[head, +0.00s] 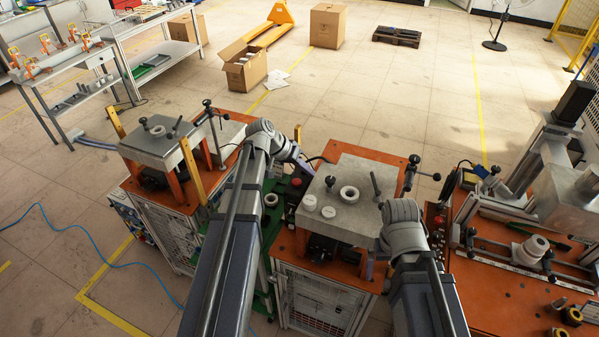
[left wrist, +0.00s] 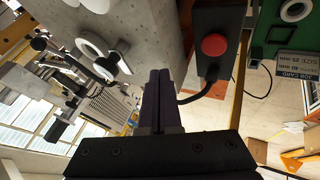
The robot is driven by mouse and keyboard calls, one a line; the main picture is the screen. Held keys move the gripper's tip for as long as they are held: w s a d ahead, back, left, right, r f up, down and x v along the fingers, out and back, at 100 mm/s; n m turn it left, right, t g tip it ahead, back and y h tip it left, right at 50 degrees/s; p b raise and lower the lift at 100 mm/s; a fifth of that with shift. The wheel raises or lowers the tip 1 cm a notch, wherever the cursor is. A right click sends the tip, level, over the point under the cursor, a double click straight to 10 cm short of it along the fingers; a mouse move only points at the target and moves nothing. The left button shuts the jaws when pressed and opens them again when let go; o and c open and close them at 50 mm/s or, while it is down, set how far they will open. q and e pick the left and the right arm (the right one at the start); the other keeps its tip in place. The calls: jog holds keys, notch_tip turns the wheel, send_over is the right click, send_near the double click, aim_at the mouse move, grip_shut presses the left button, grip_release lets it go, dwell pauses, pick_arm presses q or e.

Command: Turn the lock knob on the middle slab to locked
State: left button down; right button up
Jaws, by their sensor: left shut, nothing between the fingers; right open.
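The middle slab (head: 349,167) is a grey block on an orange-topped stand. On it are a pale ring (head: 349,194), two white discs (head: 310,202), a small black knob (head: 330,181) and a dark upright lever (head: 376,186). I cannot tell which is the lock knob or how it is set. My left gripper (head: 306,170) is shut and empty beside the slab's left edge. Its closed fingers (left wrist: 161,98) show in the left wrist view, with the slab (left wrist: 145,30) beyond them. My right gripper (head: 377,270) is by the slab's right front side, mostly hidden by my arm.
A red button (left wrist: 213,45) on a black box stands close to my left fingers. A similar slab (head: 155,148) stands at left. An orange bench (head: 500,305) with fixtures is at right. The floor behind is open, with cartons (head: 243,68) further back.

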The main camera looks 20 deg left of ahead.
aim_at(331, 180)
pick_arm(q)
jog(key=shift+w+d+f, duration=0.1)
jog(key=shift+d+f, duration=0.1)
jog(key=shift+d, duration=0.9)
jog(key=shift+d+f, duration=0.2)
jog(key=shift+d, duration=0.9)
